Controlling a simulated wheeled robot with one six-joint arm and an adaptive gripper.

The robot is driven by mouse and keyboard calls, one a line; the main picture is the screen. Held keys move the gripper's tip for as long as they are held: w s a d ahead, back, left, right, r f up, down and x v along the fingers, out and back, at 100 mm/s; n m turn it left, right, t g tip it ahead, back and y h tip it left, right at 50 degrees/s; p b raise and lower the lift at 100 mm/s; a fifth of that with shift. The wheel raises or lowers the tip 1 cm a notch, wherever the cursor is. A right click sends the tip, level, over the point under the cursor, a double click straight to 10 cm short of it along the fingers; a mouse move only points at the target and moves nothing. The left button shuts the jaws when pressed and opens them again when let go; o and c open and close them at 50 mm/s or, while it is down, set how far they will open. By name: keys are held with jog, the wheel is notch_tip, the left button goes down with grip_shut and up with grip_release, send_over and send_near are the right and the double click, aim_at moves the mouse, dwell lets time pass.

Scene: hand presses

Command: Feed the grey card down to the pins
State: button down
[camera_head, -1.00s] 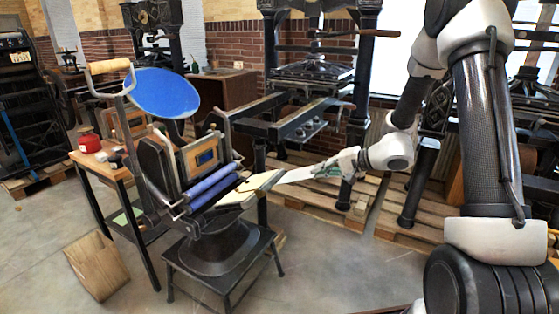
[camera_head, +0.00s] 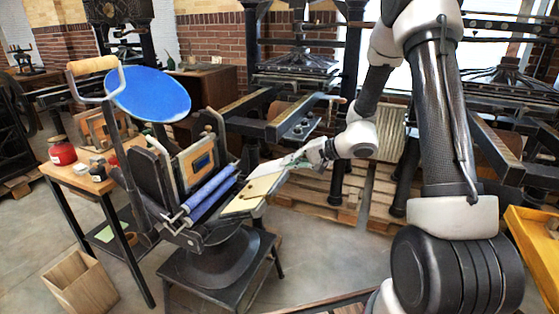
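The platen press, with a blue ink disc (camera_head: 148,94), blue rollers (camera_head: 212,192) and a handle, stands left of centre. Its cream feed board (camera_head: 255,187) slopes out to the right. The light grey card (camera_head: 280,166) is at the far right edge of this board, in front of my gripper (camera_head: 307,156). My gripper appears shut on the card's right end; the fingers are small and partly greenish here. The card looks to overlap the board's upper edge, but I cannot tell whether it touches. The pins are too small to make out.
A wooden side table (camera_head: 88,178) with a red tin (camera_head: 62,151) and small jars stands left of the press. A wooden box (camera_head: 80,283) is on the floor below. Larger presses on pallets (camera_head: 320,200) fill the back. A yellow tray (camera_head: 535,245) is at right.

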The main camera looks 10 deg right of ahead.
jog(key=shift+w+a+f, duration=0.25)
jog(key=shift+a+f, duration=0.1)
jog(key=shift+f, duration=1.2)
jog(key=shift+w+a+f, duration=0.3)
jog(key=shift+a+f, duration=0.1)
jog(key=shift+f, duration=1.15)
jog(key=shift+w+a+f, duration=0.25)
jog(key=shift+a+f, duration=0.1)
jog(key=shift+f, duration=1.2)
jog(key=c, duration=1.6)
grip_release()
jog(key=shift+o, duration=0.2)
jog(key=shift+c, duration=0.4)
jog(key=shift+v, duration=2.3)
